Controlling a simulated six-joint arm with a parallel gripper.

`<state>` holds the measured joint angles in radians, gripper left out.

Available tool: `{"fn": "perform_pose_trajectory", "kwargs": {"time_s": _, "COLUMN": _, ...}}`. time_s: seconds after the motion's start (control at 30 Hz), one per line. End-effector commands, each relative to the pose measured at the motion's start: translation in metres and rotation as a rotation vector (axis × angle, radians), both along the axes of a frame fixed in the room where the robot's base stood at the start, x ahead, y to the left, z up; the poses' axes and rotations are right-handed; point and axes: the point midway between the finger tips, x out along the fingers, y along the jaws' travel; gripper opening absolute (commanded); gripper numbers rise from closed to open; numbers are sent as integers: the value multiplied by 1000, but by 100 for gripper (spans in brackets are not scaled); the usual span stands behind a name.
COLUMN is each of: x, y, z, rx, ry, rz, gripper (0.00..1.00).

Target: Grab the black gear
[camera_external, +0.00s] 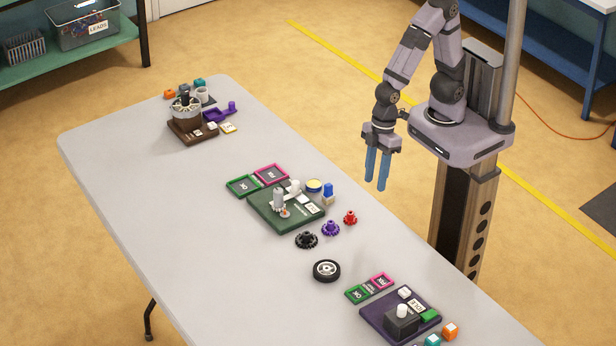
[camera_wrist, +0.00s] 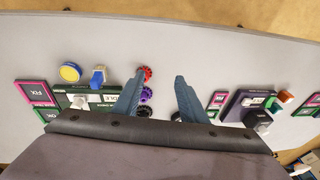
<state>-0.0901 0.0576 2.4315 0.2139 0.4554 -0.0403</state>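The black gear (camera_external: 306,240) lies on the white table in front of the dark green board. The purple gear (camera_external: 330,228) and the smaller red gear (camera_external: 350,217) sit in a row with it. In the wrist view, the black gear (camera_wrist: 143,111) is beside my left blue finger and partly hidden by it. My gripper (camera_external: 376,183) hangs above and beyond the table's far right edge in the external view, fingers pointing down. The two blue fingers are apart, with nothing between them. My gripper also shows in the wrist view (camera_wrist: 160,76).
A black wheel (camera_external: 326,270) lies near the black gear. The dark green board (camera_external: 262,211) holds several small parts. A purple board (camera_external: 374,318) with a dark block is at the front right. A brown board (camera_external: 181,134) stands at the far end. The left side of the table is clear.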

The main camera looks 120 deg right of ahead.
Motion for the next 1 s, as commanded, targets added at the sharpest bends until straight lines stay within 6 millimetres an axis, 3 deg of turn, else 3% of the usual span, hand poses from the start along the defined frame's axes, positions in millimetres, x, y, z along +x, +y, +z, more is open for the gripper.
{"fn": "perform_pose_trajectory", "kwargs": {"time_s": 0.1, "x": 61, "y": 34, "z": -3, "rx": 55, "ry": -122, "rz": -60, "gripper": 38}}
{"fn": "perform_pose_trajectory", "kwargs": {"time_s": 0.3, "x": 155, "y": 71, "z": -16, "rx": 80, "ry": -347, "rz": -224, "gripper": 38}}
{"fn": "perform_pose_trajectory", "kwargs": {"time_s": 0.5, "x": 210, "y": 78, "z": -42, "rx": -8, "ry": -548, "rz": -412, "gripper": 38}}
{"fn": "perform_pose_trajectory", "kwargs": {"time_s": 0.67, "x": 220, "y": 65, "z": -66, "rx": -154, "ry": -686, "rz": -555, "gripper": 38}}
{"fn": "perform_pose_trajectory", "kwargs": {"time_s": 1.0, "x": 183, "y": 31, "z": -91, "rx": -459, "ry": -857, "rz": -720, "gripper": 38}}
